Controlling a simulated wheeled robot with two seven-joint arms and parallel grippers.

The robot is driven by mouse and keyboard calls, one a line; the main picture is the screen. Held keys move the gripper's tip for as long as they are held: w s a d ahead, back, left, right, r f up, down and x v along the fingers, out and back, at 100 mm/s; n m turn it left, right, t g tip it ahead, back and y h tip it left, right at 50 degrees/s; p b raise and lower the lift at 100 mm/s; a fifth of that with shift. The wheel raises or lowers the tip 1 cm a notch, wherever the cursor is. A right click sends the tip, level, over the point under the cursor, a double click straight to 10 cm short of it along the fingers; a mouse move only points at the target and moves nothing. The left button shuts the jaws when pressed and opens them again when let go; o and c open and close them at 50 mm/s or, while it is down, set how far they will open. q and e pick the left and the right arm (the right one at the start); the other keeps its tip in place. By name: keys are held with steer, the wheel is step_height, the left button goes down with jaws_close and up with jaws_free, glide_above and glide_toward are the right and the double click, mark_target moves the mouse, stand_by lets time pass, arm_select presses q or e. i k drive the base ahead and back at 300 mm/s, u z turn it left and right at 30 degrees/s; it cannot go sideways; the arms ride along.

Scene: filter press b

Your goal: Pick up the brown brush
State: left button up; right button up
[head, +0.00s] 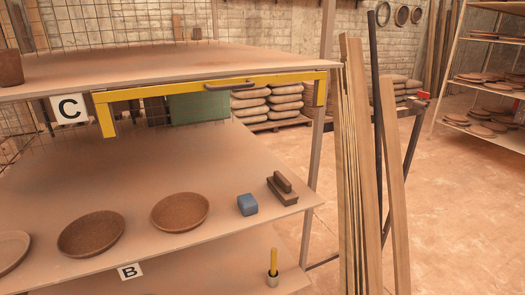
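A brown brush (282,189) lies on the middle shelf near its right end. It looks like a dark block with a raised handle bar on top. A small blue block (247,205) sits just to its left, apart from it. Nothing covers the brush. Neither of my grippers shows in the head view.
Brown bowls (180,212) and (91,234) stand left of the blue block on the middle shelf (150,165). The upper shelf (180,62) with a yellow frame (210,85) overhangs it. Planks (392,180) and a dark pole lean at the right end. Open floor (460,220) lies right.

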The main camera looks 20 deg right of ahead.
mark_target(280, 185)
steer(key=u, duration=3.2)
steer(key=k, duration=1.25)
steer(key=z, duration=2)
